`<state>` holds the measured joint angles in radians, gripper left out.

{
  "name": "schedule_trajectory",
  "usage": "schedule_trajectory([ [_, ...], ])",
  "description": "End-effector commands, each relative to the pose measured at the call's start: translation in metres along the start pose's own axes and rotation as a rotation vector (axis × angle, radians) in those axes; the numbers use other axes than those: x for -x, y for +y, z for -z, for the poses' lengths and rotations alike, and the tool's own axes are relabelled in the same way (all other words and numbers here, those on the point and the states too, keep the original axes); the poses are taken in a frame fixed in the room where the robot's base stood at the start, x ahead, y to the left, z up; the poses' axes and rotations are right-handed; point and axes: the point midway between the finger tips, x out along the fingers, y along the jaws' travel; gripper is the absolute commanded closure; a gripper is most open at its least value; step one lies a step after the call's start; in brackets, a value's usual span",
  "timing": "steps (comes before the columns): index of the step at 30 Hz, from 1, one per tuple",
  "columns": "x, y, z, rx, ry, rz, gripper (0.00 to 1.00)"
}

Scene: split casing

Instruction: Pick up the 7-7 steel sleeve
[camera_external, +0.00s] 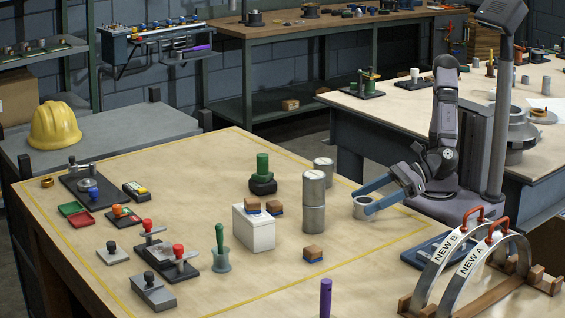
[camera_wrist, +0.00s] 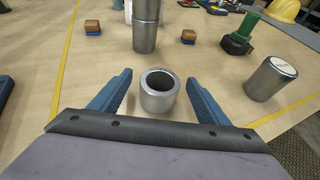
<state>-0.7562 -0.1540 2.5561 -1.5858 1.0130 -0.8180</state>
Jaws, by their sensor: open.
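A short hollow steel sleeve (camera_wrist: 158,92) stands upright on the wooden table in the wrist view, its open bore facing up. In the external view the sleeve (camera_external: 360,207) stands near the right part of the table, partly covered by a blue finger. No marking on it is readable. My gripper (camera_wrist: 163,98) is open, with one blue finger on each side of the sleeve and visible gaps between. In the external view my gripper (camera_external: 366,198) is low over the table at the sleeve.
Tall stacked steel cylinders (camera_external: 313,203) stand close to the left of the sleeve. Another steel cylinder (camera_external: 323,173) with a pale top stands behind. A green-handled tool (camera_external: 263,175), a white box (camera_external: 254,229) and small wooden blocks (camera_external: 313,254) are nearby. Arched pieces (camera_external: 468,258) stand at the front right.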

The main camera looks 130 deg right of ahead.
Motion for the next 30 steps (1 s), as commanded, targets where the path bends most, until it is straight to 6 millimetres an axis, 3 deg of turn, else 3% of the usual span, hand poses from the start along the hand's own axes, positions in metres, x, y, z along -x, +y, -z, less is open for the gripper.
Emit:
schedule_trajectory([
  [5,-0.007,0.0,0.0,0.001,0.001,0.002,0.3],
  [16,-0.048,-0.001,0.002,0.0,0.001,0.003,0.3],
  [26,-0.052,0.0,0.001,-0.001,0.001,-0.001,0.3],
  [30,-0.052,0.0,0.001,-0.001,0.0,-0.001,0.61],
])
